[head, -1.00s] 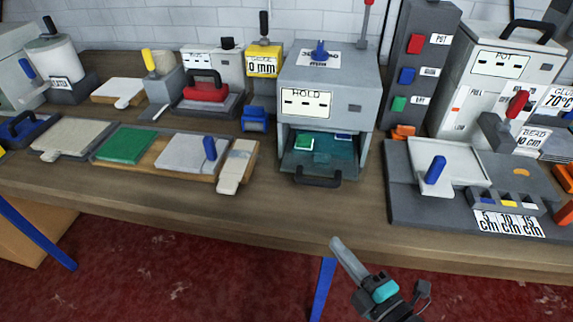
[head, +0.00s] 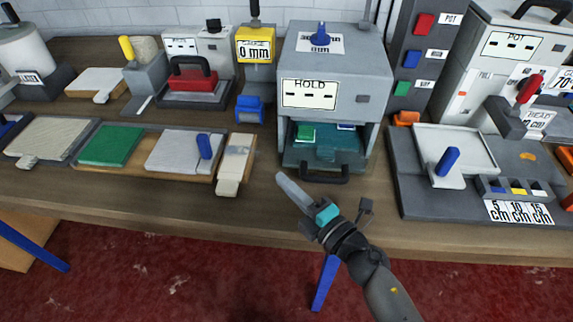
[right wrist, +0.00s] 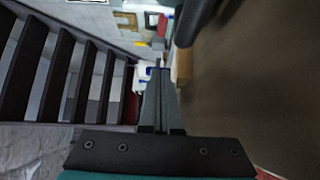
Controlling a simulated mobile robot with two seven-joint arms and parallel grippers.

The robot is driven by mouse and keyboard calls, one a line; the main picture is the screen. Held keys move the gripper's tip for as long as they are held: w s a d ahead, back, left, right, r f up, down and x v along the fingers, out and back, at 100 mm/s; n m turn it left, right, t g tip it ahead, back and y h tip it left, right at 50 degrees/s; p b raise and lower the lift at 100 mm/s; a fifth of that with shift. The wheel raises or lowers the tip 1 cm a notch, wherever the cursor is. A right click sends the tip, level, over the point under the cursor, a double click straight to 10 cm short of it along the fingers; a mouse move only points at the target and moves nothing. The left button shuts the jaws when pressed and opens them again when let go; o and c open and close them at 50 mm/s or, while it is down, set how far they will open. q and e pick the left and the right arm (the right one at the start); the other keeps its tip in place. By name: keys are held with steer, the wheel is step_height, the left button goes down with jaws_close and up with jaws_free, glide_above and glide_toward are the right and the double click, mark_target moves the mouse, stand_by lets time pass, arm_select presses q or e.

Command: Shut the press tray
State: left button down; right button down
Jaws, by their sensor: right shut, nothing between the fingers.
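The press (head: 335,68) is a grey box marked HOLD, with a blue knob on top. Its tray (head: 325,157) sits low in the open front, teal inside, with a green piece (head: 305,133) and a blue-white piece (head: 345,126) at its back. The tray's black handle (head: 318,174) sticks out toward me at the table's front. My right gripper (head: 282,180) is shut and empty, its tips just left of the handle, with a small gap in the picture. The shut fingers show in the right wrist view (right wrist: 158,75). My left gripper is out of view.
A grey station (head: 410,190) with a blue handle stands to the right. Bare wood runs along the front edge (head: 150,190).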

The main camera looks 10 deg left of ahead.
mark_target(296, 156)
steer(key=w, duration=0.3)
steer(key=shift+w+a, duration=0.3)
steer(key=shift+a, duration=0.05)
steer(key=shift+w+b, duration=0.3)
steer(key=shift+w, duration=0.25)
steer(key=w+b, duration=0.1)
steer(key=w, duration=0.4)
steer(key=shift+w, duration=0.1)
steer(key=shift+w+d+r, duration=0.1)
steer(key=shift+w, duration=0.05)
steer(key=shift+r, duration=0.1)
